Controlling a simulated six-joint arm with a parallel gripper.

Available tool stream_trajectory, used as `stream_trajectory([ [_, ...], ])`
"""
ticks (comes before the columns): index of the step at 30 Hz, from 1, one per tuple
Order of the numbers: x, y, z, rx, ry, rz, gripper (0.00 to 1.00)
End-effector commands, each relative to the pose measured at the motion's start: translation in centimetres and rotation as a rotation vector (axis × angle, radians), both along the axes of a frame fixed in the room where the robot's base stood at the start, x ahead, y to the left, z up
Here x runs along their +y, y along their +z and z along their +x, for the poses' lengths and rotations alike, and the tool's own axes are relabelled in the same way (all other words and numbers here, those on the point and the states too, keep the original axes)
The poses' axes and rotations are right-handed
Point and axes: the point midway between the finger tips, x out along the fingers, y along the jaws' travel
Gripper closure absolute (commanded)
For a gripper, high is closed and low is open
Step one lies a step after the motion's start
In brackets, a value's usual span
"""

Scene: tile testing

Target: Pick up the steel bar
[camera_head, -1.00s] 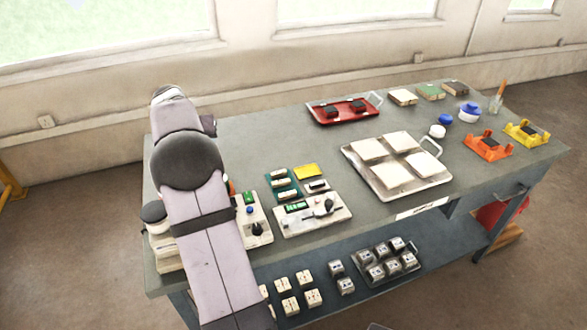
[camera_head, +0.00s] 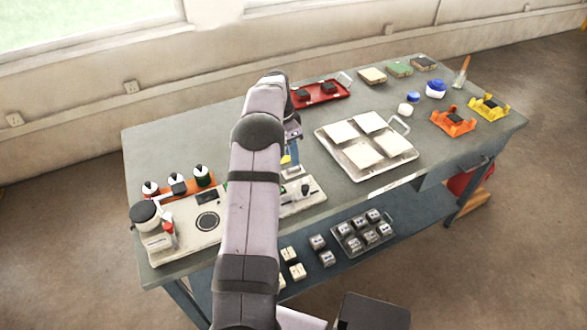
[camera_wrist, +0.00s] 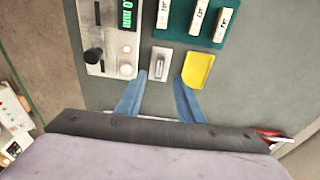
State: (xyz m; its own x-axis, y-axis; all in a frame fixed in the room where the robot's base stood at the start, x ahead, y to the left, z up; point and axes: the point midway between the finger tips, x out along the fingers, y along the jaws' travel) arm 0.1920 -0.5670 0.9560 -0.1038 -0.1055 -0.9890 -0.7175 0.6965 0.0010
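A small grey metal bar (camera_wrist: 161,64), which looks like the steel bar, lies on a pale block on the bench between the measuring device and a yellow tray. My gripper (camera_wrist: 161,80) is open, with its two blue fingers on either side of the bar's near end in the wrist view. I see no contact; the height of the fingertips above the bench is hard to tell. In the head view my gripper (camera_head: 294,160) points down over the bench, and my arm hides much of this area.
The measuring device (camera_wrist: 108,45) stands close left of the bar; the yellow tray (camera_wrist: 198,70) is close right. A teal rack (camera_wrist: 178,22) with white blocks lies beyond. A metal tray (camera_head: 350,172) with white tiles and a red tray (camera_head: 300,103) are farther along the bench.

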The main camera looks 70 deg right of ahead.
Motion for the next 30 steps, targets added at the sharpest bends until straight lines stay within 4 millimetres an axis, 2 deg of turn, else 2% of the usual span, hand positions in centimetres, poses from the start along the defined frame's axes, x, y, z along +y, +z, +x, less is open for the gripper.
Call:
stream_trajectory([
  [8, 0.0, -0.7, -0.1, 0.0, 0.001, 0.0, 0.66],
  [20, -0.2, -5.1, -0.6, 0.001, 0.002, -0.001, 0.66],
  [29, -0.3, -5.5, -0.6, 0.001, 0.002, -0.002, 0.66],
  [30, -0.3, -5.5, -0.6, 0.001, 0.002, -0.002, 0.75],
])
